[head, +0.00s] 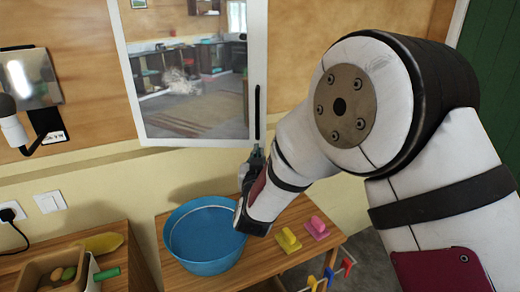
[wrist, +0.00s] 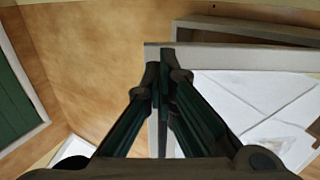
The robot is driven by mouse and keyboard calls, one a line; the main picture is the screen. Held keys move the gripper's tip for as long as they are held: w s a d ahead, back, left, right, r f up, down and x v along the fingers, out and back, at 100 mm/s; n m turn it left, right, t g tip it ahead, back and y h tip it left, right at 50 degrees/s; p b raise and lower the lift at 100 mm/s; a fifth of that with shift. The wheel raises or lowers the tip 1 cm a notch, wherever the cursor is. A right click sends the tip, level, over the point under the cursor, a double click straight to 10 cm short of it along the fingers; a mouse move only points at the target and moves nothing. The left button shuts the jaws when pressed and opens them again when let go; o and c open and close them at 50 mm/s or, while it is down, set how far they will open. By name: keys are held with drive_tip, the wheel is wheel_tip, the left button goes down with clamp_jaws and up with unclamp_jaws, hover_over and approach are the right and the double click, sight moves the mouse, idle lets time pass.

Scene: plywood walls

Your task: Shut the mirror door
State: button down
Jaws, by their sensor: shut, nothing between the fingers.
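The mirror door (head: 190,85) hangs on the plywood wall, with a pale frame, a reflecting pane and a black upright handle (head: 257,113) on its right edge. My gripper (head: 257,150) is at the door's lower right corner, just below the handle. In the wrist view my gripper (wrist: 166,70) is shut, with its fingertips at the corner of the door's pale frame (wrist: 240,56). Nothing shows between the fingers. A cabinet edge (wrist: 250,30) stands behind the door frame with a gap between them, so the door looks ajar. I cannot tell whether the fingertips touch the frame.
A blue basin (head: 205,238) stands on a wooden table below the door. Yellow (head: 288,239) and pink (head: 316,228) pieces lie right of it. A wooden tray (head: 45,270) is at the lower left. A metal plate (head: 32,80) is on the left wall.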

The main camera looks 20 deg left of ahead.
drive_tip(key=x, duration=0.3)
idle(0.5)
